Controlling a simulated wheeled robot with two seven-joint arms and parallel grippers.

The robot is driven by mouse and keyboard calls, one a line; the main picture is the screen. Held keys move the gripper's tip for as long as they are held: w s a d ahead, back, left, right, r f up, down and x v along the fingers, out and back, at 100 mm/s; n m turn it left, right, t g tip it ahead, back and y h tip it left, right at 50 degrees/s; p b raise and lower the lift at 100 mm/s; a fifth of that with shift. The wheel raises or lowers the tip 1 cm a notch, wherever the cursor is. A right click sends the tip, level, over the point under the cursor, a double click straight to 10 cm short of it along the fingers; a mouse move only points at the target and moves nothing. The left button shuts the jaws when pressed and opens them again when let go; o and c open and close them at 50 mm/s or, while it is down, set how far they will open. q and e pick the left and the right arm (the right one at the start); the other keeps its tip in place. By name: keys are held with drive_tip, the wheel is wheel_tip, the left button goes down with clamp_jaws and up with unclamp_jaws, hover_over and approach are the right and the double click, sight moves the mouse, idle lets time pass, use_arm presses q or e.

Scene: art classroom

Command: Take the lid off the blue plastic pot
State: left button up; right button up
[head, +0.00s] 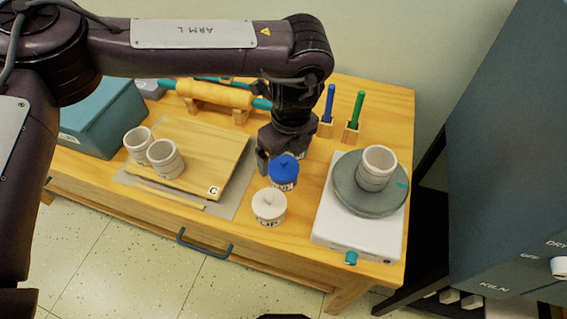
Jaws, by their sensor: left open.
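The blue pot (283,185) stands upright on the wooden table, with its knobbed blue lid (285,166) on top. A label shows on its front. My left gripper (280,154) is open and points down just behind and above the lid. One finger shows at the left of the lid; the other is hard to make out. I cannot tell whether the fingers touch the lid. Nothing is seen held. My right gripper is out of view.
A white lidded pot (269,207) stands just in front of the blue pot. A pottery wheel (340,200) bearing a cup is to the right. A wooden board (205,155) with two cups lies left. Blue and green tools (355,110) stand in holders behind.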

sight(284, 160)
use_arm(q)
drive_tip(key=f, duration=0.3)
drive_tip(key=shift+w+a, duration=0.2)
drive_tip(key=shift+w, duration=0.1)
drive_tip(key=c, duration=1)
drive_tip(key=shift+c, duration=0.3)
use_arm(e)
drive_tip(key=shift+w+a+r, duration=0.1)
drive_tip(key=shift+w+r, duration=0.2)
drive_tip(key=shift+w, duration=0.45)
